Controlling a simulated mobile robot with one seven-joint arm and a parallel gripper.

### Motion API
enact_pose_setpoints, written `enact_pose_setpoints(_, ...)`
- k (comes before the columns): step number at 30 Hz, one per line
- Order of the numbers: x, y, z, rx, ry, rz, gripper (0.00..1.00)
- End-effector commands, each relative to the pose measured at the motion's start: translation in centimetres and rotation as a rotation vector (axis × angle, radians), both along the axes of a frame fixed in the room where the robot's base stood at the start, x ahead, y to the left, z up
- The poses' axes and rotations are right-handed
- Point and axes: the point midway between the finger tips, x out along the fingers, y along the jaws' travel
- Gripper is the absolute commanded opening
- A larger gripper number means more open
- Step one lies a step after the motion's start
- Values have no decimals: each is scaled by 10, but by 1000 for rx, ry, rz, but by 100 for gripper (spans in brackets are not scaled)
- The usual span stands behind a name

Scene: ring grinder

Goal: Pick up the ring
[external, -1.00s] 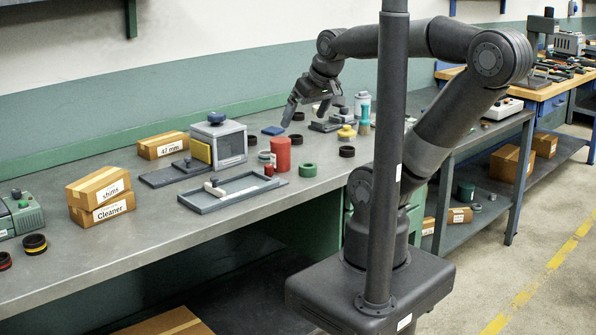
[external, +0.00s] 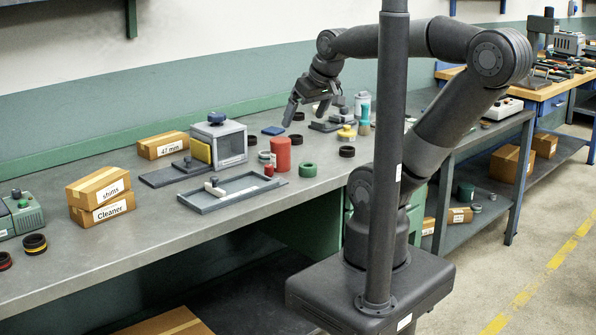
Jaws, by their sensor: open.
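Several rings lie on the grey workbench (external: 330,190), and I cannot tell which one the task means. A green ring (external: 308,170) lies right of the red cylinder. A black ring (external: 347,152) lies farther right, and another black ring (external: 296,139) lies behind the red cylinder. A further dark ring (external: 298,116) shows below my gripper, partly hidden by it. My gripper (external: 304,113) is open, pointing down over the back part of the bench, with nothing seen between its fingers. Its exact height above the bench is hard to judge.
A red cylinder (external: 281,153), a grey tray (external: 245,198) and a grey box-shaped fixture (external: 230,146) stand left of the green ring. Jars (external: 362,105) stand right of my gripper. Cardboard boxes (external: 100,195) and dark stacked rings (external: 34,244) are at left.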

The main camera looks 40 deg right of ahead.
Motion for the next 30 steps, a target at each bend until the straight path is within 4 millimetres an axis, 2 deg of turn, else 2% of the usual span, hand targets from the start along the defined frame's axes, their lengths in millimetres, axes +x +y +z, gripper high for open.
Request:
enact_pose_setpoints(1, 0, 0, 0, 0, 0, 0, 89)
enact_pose_setpoints(7, 0, 0, 0, 0, 0, 0, 73)
enact_pose_setpoints(14, 0, 0, 1, 0, 0, 0, 72)
enact_pose_setpoints(17, 1, 0, 14, 0, -4, 0, 72)
enact_pose_setpoints(20, 1, 0, 48, 0, -8, 0, 72)
enact_pose_setpoints(24, 1, 0, 120, 0, -9, 0, 72)
enact_pose_setpoints(30, 1, 0, 202, 0, -5, 0, 72)
